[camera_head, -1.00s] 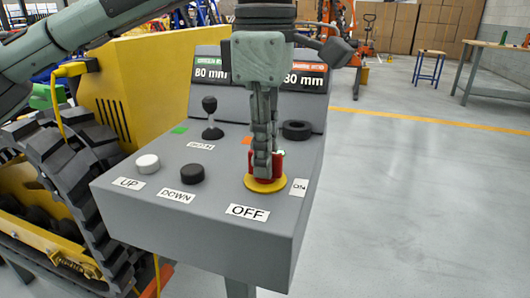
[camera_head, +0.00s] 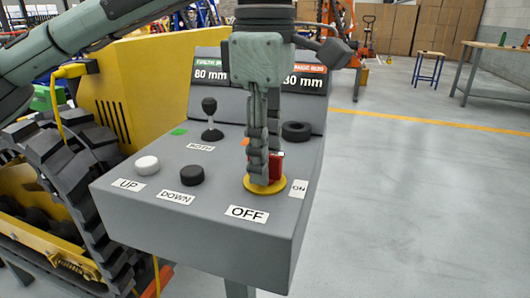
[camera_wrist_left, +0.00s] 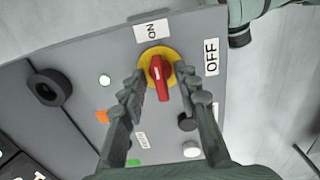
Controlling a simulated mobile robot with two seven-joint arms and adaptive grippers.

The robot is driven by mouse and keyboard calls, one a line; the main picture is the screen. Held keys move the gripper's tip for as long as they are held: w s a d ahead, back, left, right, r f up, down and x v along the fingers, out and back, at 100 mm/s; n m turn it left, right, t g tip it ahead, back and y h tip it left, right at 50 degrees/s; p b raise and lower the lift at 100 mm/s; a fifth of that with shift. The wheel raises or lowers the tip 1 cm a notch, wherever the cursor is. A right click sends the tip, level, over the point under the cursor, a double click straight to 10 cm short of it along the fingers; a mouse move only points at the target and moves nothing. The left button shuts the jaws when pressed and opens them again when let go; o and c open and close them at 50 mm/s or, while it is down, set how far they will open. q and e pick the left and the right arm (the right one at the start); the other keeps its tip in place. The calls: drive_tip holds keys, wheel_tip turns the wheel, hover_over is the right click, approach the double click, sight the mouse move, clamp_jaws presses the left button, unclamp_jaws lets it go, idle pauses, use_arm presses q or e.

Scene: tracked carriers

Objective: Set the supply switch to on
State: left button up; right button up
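The supply switch is a red knob (camera_head: 277,165) on a round yellow plate (camera_head: 265,187) on the grey sloping panel. In the left wrist view the red knob (camera_wrist_left: 160,78) stands roughly in line with the ON label (camera_wrist_left: 152,31), with the OFF label (camera_wrist_left: 211,57) to its right. My left gripper (camera_head: 261,170) points down at the switch and hides part of the knob. In the left wrist view my left gripper (camera_wrist_left: 159,78) is open, one finger on each side of the knob, with gaps showing. My right gripper is not in view.
The panel (camera_head: 215,220) also carries a white button (camera_head: 147,164), a black button (camera_head: 192,174), a joystick (camera_head: 211,120) and a black ring-shaped knob (camera_head: 296,131). Two displays stand behind. A yellow tracked machine (camera_head: 150,75) is at the left. Floor to the right is clear.

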use_arm(q)
wheel_tip(320, 180, up, 12)
idle(0.6)
